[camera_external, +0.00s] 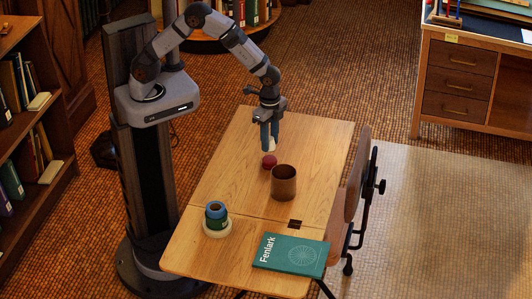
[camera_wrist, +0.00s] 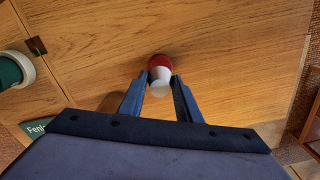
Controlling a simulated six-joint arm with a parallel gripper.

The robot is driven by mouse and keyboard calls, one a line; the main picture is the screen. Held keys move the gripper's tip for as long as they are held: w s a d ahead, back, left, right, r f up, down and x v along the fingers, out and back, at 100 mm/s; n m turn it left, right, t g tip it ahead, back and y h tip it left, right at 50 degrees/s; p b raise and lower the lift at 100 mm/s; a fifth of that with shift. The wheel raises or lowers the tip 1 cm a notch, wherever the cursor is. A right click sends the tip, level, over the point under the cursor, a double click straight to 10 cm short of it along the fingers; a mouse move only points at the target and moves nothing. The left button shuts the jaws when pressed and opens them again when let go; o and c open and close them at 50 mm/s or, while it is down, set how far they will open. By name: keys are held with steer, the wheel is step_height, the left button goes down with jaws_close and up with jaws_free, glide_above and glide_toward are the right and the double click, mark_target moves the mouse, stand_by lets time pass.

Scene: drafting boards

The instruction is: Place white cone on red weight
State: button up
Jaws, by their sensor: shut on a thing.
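My gripper (camera_external: 270,137) points down over the wooden table, its blue fingers shut on the white cone (camera_external: 271,145). The red weight (camera_external: 269,161) stands on the table directly below the cone. In the wrist view the white cone (camera_wrist: 160,88) sits between the fingertips of my gripper (camera_wrist: 160,80), and the red weight (camera_wrist: 159,61) shows just beyond it, partly covered by it. The cone looks upright and very close to the weight's top; I cannot tell whether they touch. The fingers hide part of the cone.
A brown cup (camera_external: 284,184) stands close to the weight, toward the front right. A green book (camera_external: 290,255) lies at the front edge. The table's far end is clear.

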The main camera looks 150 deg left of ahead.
mark_target(270, 150)
steer(key=shift+f, duration=2.05)
steer(key=shift+f, duration=0.2)
steer(key=o, duration=1)
steer(key=shift+o, duration=0.2)
steer(key=shift+r, duration=0.1)
step_height(270, 150, up, 12)
steer(key=shift+r+b, duration=0.15)
steer(key=shift+b, duration=0.4)
